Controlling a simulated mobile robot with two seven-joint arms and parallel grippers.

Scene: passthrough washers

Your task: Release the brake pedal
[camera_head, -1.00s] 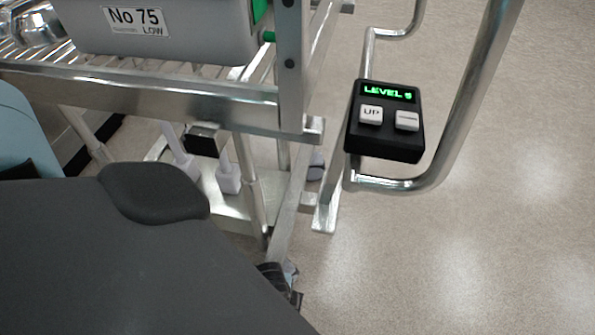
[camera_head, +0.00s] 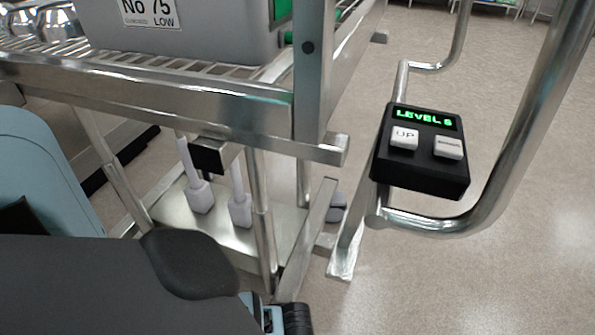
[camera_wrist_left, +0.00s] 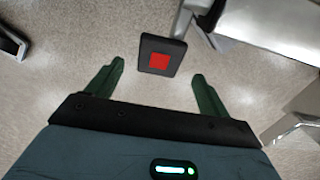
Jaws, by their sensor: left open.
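A black pedal with a red square (camera_wrist_left: 160,55) shows in the left wrist view, joined to a metal frame part at its upper right. My left gripper (camera_wrist_left: 158,69) is open, one dark green finger on each side of the view. The pedal lies just beyond the fingertips, roughly centred between them, with nothing held. Whether a finger touches it, I cannot tell. In the head view I cannot make out the pedal's red face. My right gripper is not in view.
A metal cart (camera_head: 150,90) carries a grey bin (camera_head: 185,35) labelled No 75 LOW. A black control box (camera_head: 420,150) reading LEVEL with UP and minus buttons sits on its tubular handle (camera_head: 520,140). Cart legs and a lower shelf (camera_head: 180,215) stand close by. Open floor (camera_head: 480,270) lies right.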

